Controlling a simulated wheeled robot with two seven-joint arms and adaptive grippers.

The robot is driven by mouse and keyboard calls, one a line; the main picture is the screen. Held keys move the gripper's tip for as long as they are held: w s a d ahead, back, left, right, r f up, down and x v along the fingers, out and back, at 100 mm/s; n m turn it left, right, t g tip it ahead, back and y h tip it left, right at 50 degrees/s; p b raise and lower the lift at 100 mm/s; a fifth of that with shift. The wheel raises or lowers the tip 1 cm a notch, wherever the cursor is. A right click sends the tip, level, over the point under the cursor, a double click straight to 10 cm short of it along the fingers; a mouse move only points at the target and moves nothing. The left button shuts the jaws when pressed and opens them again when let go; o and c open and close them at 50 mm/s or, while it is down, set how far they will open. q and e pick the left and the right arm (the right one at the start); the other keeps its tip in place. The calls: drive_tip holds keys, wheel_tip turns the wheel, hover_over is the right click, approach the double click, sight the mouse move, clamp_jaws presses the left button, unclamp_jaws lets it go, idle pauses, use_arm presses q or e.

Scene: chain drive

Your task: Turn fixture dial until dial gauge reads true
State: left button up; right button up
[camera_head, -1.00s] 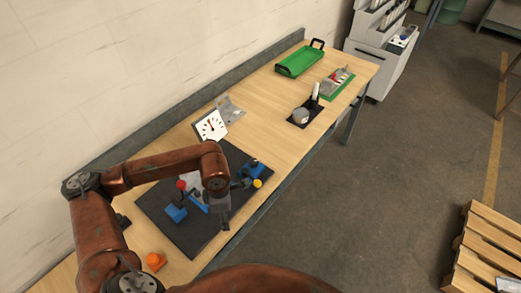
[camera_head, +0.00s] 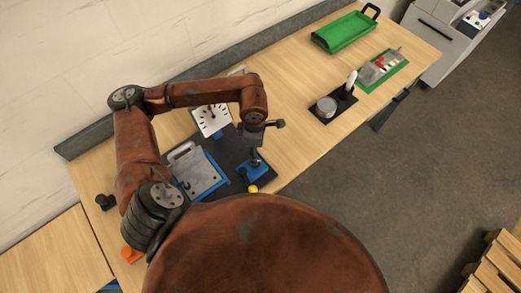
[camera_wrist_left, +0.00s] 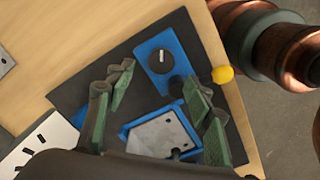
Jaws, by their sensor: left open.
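The fixture dial is a round black knob (camera_wrist_left: 162,62) with a white line, on a blue block (camera_wrist_left: 150,45) in the left wrist view. In the head view the blue block (camera_head: 254,171) sits on the dark mat, below my left gripper (camera_head: 254,140). That gripper is open. In the left wrist view its two green-padded fingers (camera_wrist_left: 158,76) stand apart, framing the dial without visible contact. The white dial gauge (camera_head: 212,119) stands behind the mat; its needle is too small to read. Its face shows partly in the left wrist view (camera_wrist_left: 45,145). My right gripper is out of view.
A grey plate (camera_head: 190,172) lies in a blue frame beside the dial. A yellow ball (camera_wrist_left: 222,75) is close to the dial block. A dark pad with a round part (camera_head: 326,107), a green-based rack (camera_head: 382,69) and a green tray (camera_head: 343,33) stand farther along the bench.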

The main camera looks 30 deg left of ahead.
use_arm(q)
drive_tip(key=f, duration=0.3)
drive_tip(key=shift+s+f+p, duration=0.2)
drive_tip(key=shift+f+p, duration=0.1)
drive_tip(key=shift+f, duration=0.1)
wheel_tip(320, 180, down, 3)
drive_tip(key=shift+f, duration=0.25)
drive_tip(key=c, duration=1.2)
drive_tip(key=shift+o, duration=0.2)
drive_tip(key=shift+w+f+n+b, duration=0.1)
drive_tip(key=shift+f+n+b, duration=0.1)
drive_tip(key=shift+n+b, duration=0.7)
drive_tip(key=shift+r+n+b, duration=0.1)
drive_tip(key=shift+n+b, duration=0.45)
drive_tip(key=shift+n, duration=0.15)
drive_tip(key=shift+r+n, duration=0.15)
drive_tip(key=shift+n, duration=0.15)
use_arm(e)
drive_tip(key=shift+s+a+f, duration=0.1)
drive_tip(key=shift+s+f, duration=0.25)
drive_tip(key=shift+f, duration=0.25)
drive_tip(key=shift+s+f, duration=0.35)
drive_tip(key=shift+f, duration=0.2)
